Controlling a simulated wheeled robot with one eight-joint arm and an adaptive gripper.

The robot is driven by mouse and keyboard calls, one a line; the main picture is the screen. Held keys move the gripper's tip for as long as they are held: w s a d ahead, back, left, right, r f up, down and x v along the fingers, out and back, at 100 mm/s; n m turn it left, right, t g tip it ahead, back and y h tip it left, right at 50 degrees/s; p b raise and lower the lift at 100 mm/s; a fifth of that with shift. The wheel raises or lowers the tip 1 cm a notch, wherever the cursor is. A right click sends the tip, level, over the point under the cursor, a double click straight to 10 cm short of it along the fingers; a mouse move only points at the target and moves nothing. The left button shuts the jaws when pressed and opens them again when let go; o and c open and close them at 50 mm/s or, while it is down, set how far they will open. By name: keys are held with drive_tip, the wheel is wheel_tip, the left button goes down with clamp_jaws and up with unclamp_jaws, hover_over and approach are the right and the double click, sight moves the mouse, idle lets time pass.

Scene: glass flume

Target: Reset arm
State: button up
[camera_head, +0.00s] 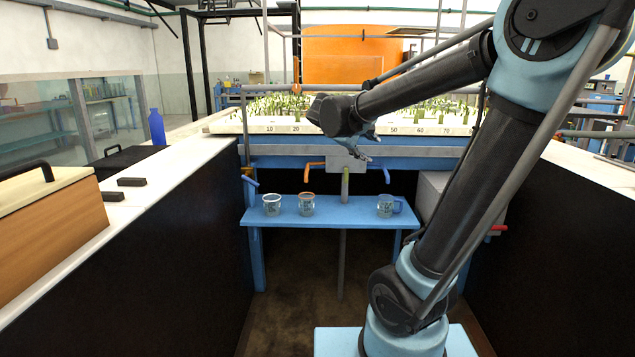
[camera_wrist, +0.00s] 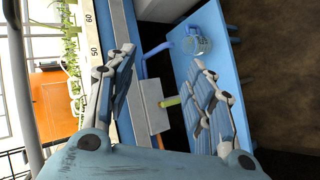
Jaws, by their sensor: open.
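My arm reaches from the right toward the flume, and my gripper (camera_head: 362,152) hangs in front of the flume's front edge, above the blue shelf. In the wrist view my gripper (camera_wrist: 165,90) has its two fingers wide apart with nothing held between them. A grey box (camera_wrist: 150,104) with a yellow-green stub (camera_wrist: 169,102) shows beyond and between the fingers. In the head view part of that grey box (camera_head: 346,160) shows just below my gripper. The gripper's fingertips are small and dark in the head view.
A blue shelf (camera_head: 330,212) bears a clear beaker (camera_head: 272,205), an orange-rimmed beaker (camera_head: 306,206) and a blue-handled jug (camera_head: 386,206). Orange (camera_head: 315,165) and blue (camera_head: 387,175) pipes stick out above it. White counters with black fronts flank the passage. A blue bottle (camera_head: 157,127) stands left.

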drive_tip(key=s+d+f+m+g+y, duration=0.2)
drive_tip(key=s+d+f, duration=0.1)
drive_tip(key=s+f, duration=0.35)
drive_tip(key=s+d+f+m+g+y, duration=0.1)
drive_tip(key=s+d+f+m+g, duration=0.1)
drive_tip(key=s+d+f, duration=0.45)
drive_tip(key=s+a+f+m+g+y, duration=0.1)
drive_tip(key=s+a+f+m+y, duration=0.1)
drive_tip(key=s+f, duration=0.3)
drive_tip(key=s+a+f+m+g+y, duration=0.1)
drive_tip(key=s+a+f+m+y, duration=0.1)
drive_tip(key=s, duration=0.8)
wheel_tip(320, 180, down, 4)
drive_tip(key=shift+s+a+r+m+y, duration=0.15)
drive_tip(key=shift+s+a+m+y, duration=0.25)
drive_tip(key=shift+a, duration=0.75)
drive_tip(key=shift+w+f, duration=0.2)
drive_tip(key=shift+w, duration=0.3)
drive_tip(key=shift+c, duration=0.6)
